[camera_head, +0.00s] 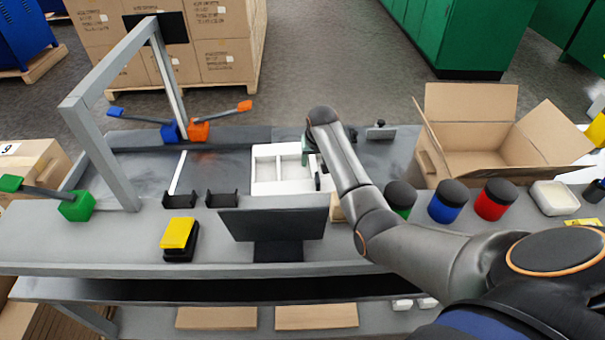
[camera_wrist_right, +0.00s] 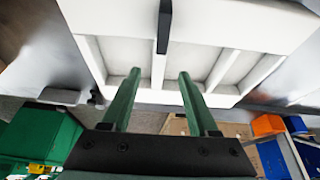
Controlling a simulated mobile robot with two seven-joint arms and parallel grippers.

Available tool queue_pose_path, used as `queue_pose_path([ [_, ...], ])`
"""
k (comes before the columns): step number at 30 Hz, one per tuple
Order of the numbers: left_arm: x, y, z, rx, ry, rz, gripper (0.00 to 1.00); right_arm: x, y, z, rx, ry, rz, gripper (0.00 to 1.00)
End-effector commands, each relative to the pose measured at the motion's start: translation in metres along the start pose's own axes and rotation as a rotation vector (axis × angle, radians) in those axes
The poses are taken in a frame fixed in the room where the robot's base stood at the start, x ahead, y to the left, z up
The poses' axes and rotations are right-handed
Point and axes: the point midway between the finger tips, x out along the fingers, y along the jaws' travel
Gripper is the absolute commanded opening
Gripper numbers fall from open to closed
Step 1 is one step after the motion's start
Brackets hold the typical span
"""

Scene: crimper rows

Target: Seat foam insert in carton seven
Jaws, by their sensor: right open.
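The white foam insert (camera_head: 262,187) lies on the bench. It has dividers and open compartments, which also show in the right wrist view (camera_wrist_right: 88,52). A black tab (camera_wrist_right: 164,25) stands on it. My right gripper (camera_head: 312,158) is over the insert's right side, partly hidden by my arm. In the right wrist view its two green fingers (camera_wrist_right: 160,73) are apart with nothing held, tips close to a divider; whether they touch is unclear. An open empty carton (camera_head: 484,140) stands at the right; no number is readable on it. My left gripper is not in view.
A dark screen (camera_head: 272,226) stands in front of the insert. A grey frame (camera_head: 100,135) with coloured levers is at left. A box labelled 9 (camera_head: 30,165) is far left.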

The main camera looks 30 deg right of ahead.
Motion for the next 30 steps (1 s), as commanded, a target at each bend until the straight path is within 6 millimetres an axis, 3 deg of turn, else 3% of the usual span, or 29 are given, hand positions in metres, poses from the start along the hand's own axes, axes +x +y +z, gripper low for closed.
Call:
queue_pose_path([
  [12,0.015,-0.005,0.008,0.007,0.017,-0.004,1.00,0.047,0.003,0.000,0.001,-0.001,0.001,0.60],
  [23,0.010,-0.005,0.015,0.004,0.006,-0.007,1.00,0.051,0.002,-0.001,0.001,0.000,0.000,0.60],
  [30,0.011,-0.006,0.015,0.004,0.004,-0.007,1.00,0.051,0.002,-0.001,0.000,0.000,0.000,0.34],
])
